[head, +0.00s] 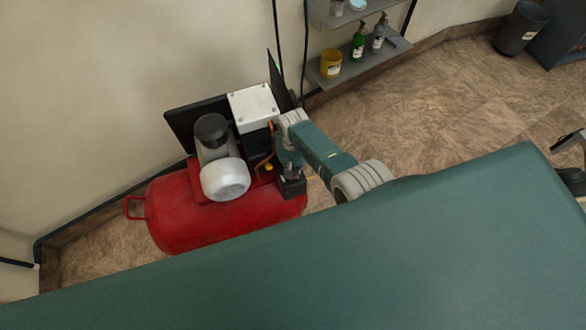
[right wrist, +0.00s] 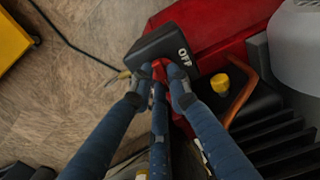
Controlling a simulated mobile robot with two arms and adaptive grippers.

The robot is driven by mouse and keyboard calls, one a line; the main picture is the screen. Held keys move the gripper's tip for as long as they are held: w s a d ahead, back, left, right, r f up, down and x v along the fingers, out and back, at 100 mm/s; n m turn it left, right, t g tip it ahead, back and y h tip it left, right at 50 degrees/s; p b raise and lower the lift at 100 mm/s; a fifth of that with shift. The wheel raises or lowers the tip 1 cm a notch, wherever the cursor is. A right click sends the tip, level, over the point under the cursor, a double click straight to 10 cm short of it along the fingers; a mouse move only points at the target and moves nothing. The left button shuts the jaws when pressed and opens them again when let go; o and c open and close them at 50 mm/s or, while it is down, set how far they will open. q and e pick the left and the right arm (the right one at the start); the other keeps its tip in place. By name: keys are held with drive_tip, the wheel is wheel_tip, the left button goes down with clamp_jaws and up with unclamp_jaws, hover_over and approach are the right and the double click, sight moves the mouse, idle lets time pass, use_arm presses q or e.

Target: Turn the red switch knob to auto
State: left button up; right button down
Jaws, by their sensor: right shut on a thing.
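The red switch knob (right wrist: 159,70) shows in the right wrist view, on a black switch box (right wrist: 165,45) with the white word OFF to its right. No AUTO label is readable; part of the box face is hidden by my fingers. My right gripper (right wrist: 157,88) is shut on the knob, with blue fingers on both sides of it. In the head view the right gripper (head: 290,165) is over the dark switch box (head: 293,187) at the right end of the red compressor tank (head: 215,225); the knob is hidden there. My left gripper is not in view.
A yellow cap (right wrist: 220,83) and a copper pipe (right wrist: 242,92) sit close to the right of the fingers in the right wrist view. Black fins (right wrist: 275,140) lie below them. A shelf (head: 375,55) with bottles stands behind; open floor (head: 450,110) lies to the right.

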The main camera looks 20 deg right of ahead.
idle(0.4)
drive_tip(key=c, duration=1.7)
unclamp_jaws()
drive_tip(key=shift+o, duration=0.2)
wheel_tip(320, 180, up, 12)
